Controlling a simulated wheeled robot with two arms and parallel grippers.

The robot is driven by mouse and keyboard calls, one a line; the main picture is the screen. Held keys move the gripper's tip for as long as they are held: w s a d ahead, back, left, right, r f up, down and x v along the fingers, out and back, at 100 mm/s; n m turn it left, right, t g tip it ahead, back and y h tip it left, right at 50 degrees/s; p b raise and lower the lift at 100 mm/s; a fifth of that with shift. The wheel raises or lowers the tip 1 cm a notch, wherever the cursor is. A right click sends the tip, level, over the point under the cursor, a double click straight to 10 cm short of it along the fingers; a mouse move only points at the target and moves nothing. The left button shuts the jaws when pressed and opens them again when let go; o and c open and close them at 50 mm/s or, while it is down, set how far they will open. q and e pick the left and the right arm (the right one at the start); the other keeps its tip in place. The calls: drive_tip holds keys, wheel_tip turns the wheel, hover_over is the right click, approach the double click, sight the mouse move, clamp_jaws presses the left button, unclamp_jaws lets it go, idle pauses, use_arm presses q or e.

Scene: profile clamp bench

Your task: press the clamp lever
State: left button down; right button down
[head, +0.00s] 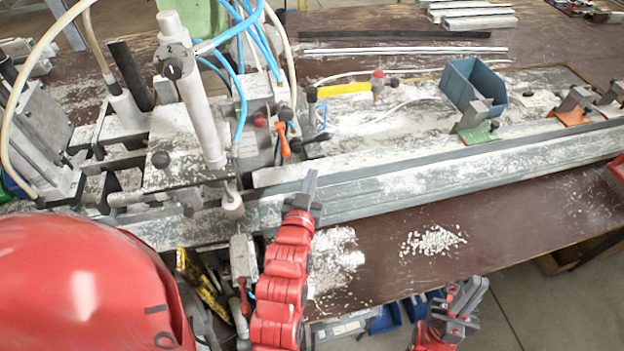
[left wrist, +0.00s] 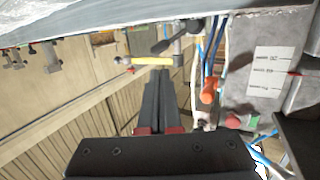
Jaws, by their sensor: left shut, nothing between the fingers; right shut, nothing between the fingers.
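The likely clamp lever is a small orange-red lever (head: 283,140) on the clamp block in the head view. It also seems to show in the left wrist view (left wrist: 208,92), right of my fingers. My left gripper (head: 311,181) is shut and empty, over the near edge of the grey rail, a little below and right of the lever in the head view. In the left wrist view its dark fingers (left wrist: 160,78) lie together, with a visible gap to the lever. My right gripper (head: 468,293) is shut and empty, low in front of the bench, away from the lever.
A white cylinder (head: 197,110) with blue hoses stands left of the lever. A yellow strip (head: 344,89) and an open blue-grey bin (head: 473,84) sit behind the long grey rail (head: 430,174). White chips (head: 433,241) lie on the brown bench front, which is otherwise mostly clear.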

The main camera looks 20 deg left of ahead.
use_arm(q)
drive_tip(key=b, duration=0.6)
approach(322, 140)
drive_tip(key=w, duration=0.1)
drive_tip(key=w+p, duration=0.1)
drive_tip(key=w, duration=0.3)
drive_tip(key=shift+a+f, duration=0.2)
drive_tip(key=shift+a, duration=0.2)
drive_tip(key=shift+w+a+f+p, duration=0.1)
drive_tip(key=shift+w+f+p, duration=0.1)
drive_tip(key=shift+w, duration=0.25)
drive_tip(key=shift+w+a+f+p, duration=0.1)
drive_tip(key=shift+w+p, duration=0.05)
drive_tip(key=shift+w, duration=0.25)
drive_tip(key=shift+r, duration=0.1)
